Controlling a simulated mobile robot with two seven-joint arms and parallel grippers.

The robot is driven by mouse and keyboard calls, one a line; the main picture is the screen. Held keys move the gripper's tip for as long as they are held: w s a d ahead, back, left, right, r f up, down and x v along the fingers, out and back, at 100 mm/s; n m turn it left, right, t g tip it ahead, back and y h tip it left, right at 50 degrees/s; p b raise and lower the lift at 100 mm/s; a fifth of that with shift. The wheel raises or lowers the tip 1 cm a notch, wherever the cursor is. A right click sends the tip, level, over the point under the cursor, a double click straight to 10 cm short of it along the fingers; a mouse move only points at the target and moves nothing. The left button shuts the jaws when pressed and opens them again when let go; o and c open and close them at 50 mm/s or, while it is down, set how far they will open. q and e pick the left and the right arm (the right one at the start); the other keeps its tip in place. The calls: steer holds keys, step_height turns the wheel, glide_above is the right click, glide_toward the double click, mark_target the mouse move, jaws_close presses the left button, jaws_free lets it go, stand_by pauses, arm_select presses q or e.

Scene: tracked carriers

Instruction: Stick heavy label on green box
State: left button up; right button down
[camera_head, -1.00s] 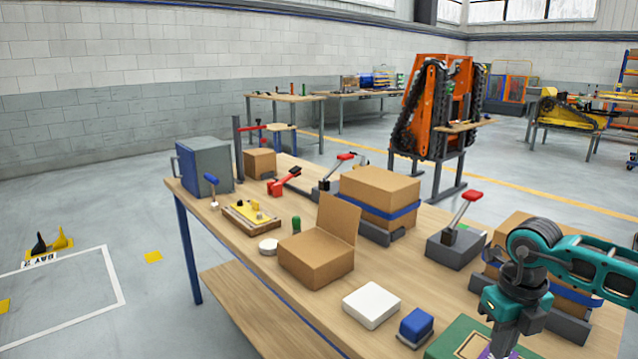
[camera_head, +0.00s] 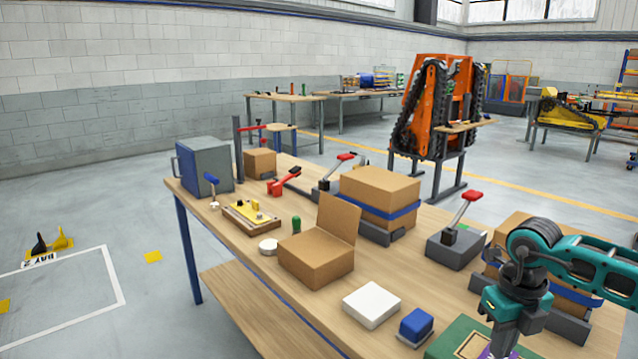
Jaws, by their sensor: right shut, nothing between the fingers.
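The green box (camera_head: 445,346) is at the bottom edge, right of centre, partly cut off by the frame. A tan patch (camera_head: 470,346) shows on its top. My right gripper (camera_head: 500,349) points down at the box's right side and hides part of it. It is shut and empty; its tips are close to the bottom edge, and whether they touch the box is unclear. A small purple bit shows beside the tips. I cannot make out a heavy label. My left gripper is not in view.
A blue block (camera_head: 416,325) and a white flat box (camera_head: 371,305) sit left of the green box. An open cardboard box (camera_head: 316,262), strapped cartons (camera_head: 379,195) and a lever press (camera_head: 456,245) stand further back on the wooden bench (camera_head: 405,272).

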steer(key=shift+f+b, duration=0.45)
steer(key=shift+f, duration=0.3)
stand_by(1.2)
steer(key=shift+r, duration=0.1)
steer(key=shift+r+p, duration=2.75)
steer(key=shift+r, duration=0.75)
steer(key=shift+f, duration=0.1)
